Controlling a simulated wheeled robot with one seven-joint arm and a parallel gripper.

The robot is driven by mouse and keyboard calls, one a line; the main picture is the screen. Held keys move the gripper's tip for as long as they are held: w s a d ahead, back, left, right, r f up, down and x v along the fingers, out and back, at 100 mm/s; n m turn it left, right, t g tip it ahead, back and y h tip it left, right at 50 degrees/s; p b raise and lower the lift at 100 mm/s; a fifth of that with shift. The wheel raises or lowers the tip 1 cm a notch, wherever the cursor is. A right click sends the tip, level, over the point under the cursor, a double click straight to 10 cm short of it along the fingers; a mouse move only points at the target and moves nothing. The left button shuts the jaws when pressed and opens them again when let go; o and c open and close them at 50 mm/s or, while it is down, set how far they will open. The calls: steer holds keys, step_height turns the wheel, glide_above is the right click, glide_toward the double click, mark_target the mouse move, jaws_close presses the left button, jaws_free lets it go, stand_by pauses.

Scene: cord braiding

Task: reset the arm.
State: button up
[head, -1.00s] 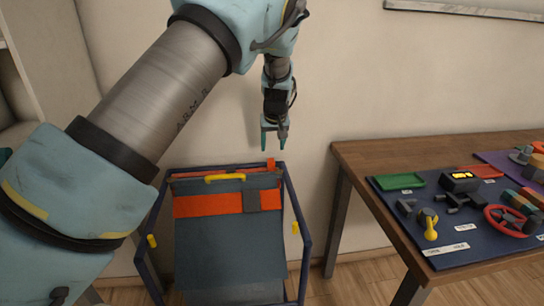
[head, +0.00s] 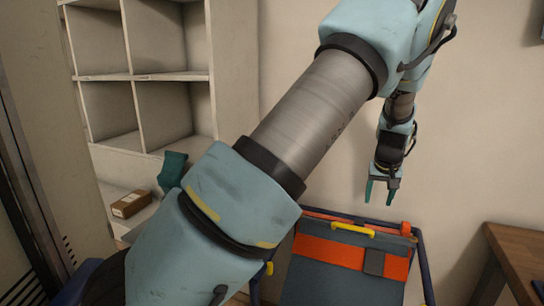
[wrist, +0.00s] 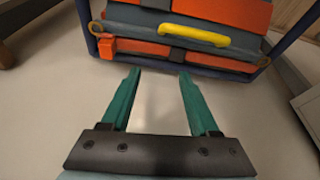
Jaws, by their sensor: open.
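My gripper (head: 380,191) hangs from my raised arm, fingers pointing down, in the head view. Its two green fingers are apart with nothing between them. The grey and orange bag (head: 345,262) with a yellow handle (head: 353,228) stands in a blue frame below the gripper. The bag also shows at the top of the wrist view (wrist: 135,43), apart from the fingertips.
A white cubby shelf (head: 141,75) stands at the left, with a small cardboard box (head: 131,203) and a green item (head: 172,170) low on it. A wooden table (head: 520,255) is at the right edge. The wall behind the gripper is bare.

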steer(key=a+r+n, duration=0.1)
steer(key=a+r, duration=0.1)
steer(key=a, duration=1.1)
steer(key=s+a, duration=0.5)
steer(key=a, duration=0.4)
steer(key=s+a+r+n+g, duration=0.1)
steer(key=s+a, duration=0.4)
steer(key=a, duration=0.4)
steer(key=s+a+r+g+y, duration=0.1)
steer(key=s+a, duration=0.4)
steer(key=a, duration=0.4)
steer(key=shift+s+a+r+n, duration=0.15)
steer(key=shift+s+a+n, duration=0.1)
steer(key=shift+s+n, duration=0.1)
